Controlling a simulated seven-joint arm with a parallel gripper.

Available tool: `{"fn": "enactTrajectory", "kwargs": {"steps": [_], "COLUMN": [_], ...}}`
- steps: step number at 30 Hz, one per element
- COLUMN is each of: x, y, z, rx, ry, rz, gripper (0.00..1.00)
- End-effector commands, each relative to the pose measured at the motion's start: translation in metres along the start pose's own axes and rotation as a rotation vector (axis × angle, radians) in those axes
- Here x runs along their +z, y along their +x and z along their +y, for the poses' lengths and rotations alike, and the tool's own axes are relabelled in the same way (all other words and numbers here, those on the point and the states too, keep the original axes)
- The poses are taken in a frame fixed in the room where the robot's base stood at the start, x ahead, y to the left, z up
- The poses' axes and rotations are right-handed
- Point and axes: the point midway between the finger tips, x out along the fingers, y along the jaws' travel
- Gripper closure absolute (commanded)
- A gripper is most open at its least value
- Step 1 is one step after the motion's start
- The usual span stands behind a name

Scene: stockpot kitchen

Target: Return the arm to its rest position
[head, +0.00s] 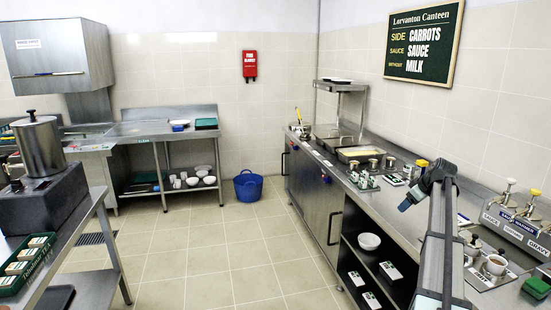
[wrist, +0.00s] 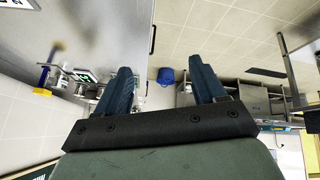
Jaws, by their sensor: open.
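My gripper (head: 408,200) is at the right in the head view, above the front edge of the long steel counter (head: 385,200). In the wrist view my gripper (wrist: 163,85) shows two dark blue fingers spread wide apart. Nothing is between them but a view of the floor and a distant blue bucket. My gripper is open and empty, and it touches nothing that I can see. My grey arm rises from the bottom right of the head view, bends near the top, and hides part of the counter.
Sauce pumps (head: 507,192) and a cup (head: 496,265) stand on the counter at right. A steel pot (head: 39,148) and a green crate (head: 27,262) are on the left table. A blue bucket (head: 248,186) stands on the floor. The middle floor is clear.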

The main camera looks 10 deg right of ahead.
Motion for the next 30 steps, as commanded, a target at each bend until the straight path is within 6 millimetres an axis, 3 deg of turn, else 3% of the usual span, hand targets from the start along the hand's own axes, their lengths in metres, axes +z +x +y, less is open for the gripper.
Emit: {"fn": "enactTrajectory", "kwargs": {"steps": [1, 6, 15, 21, 30], "x": [0.006, 0.025, 0.070, 0.107, 0.173], "y": [0.026, 0.095, 0.196, 0.247, 0.299], "z": [-0.026, -0.084, -0.197, -0.277, -0.395], "rx": [-0.027, -0.093, -0.195, -0.248, -0.304], "ry": [0.017, 0.075, 0.160, 0.209, 0.266], "rz": [-0.014, -0.073, -0.201, -0.297, -0.454], "gripper": [0.30, 0.30, 0.30, 0.30, 0.30]}}
